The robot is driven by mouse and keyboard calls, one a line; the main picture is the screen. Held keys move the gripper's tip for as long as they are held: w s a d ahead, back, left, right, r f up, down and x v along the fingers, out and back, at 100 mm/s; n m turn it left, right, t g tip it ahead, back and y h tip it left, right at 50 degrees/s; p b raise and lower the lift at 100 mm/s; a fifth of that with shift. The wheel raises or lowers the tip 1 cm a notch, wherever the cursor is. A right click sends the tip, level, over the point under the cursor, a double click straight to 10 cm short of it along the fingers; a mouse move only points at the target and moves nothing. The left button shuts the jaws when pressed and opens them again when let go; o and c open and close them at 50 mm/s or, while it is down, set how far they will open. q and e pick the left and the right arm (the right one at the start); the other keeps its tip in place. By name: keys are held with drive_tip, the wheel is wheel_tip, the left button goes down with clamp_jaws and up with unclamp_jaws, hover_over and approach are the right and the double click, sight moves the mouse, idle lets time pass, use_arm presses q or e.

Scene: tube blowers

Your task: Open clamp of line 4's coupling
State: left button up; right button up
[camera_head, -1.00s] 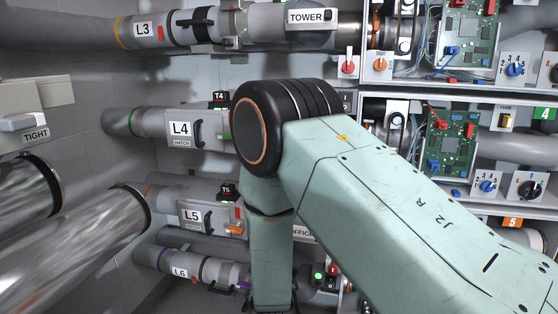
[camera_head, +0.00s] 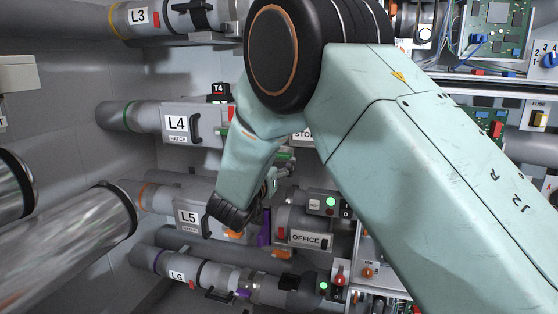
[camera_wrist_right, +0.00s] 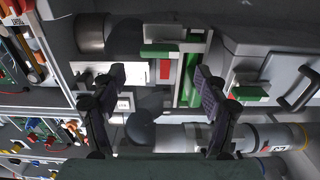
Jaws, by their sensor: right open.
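Line 4 is a grey pipe with a green band and an L4 hatch box (camera_head: 177,123) in the head view; my forearm hides most of its coupling. A green piece (camera_head: 285,154) shows just right of the forearm. In the right wrist view the coupling shows a green ring (camera_wrist_right: 189,80), a red tag and a green clamp bar (camera_wrist_right: 160,49), with another green block (camera_wrist_right: 250,92) beside the hatch. My right gripper (camera_wrist_right: 160,76) is open and empty, its fingers spread in front of the coupling; whether they touch it I cannot tell. My left gripper is out of view.
Line 5 (camera_head: 188,217) with orange and purple parts lies just below my right wrist. Line 6 (camera_head: 177,274) is lower, line 3 (camera_head: 138,16) above. A black T4 block (camera_head: 218,91) stands on line 4. Circuit boards (camera_head: 497,27) are at the right.

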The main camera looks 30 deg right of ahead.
drive_tip(key=b+x, duration=0.1)
drive_tip(key=x, duration=0.3)
drive_tip(key=shift+w+d+f, duration=0.1)
drive_tip(key=shift+d, duration=0.05)
drive_tip(key=c, duration=0.3)
clamp_jaws()
idle(0.4)
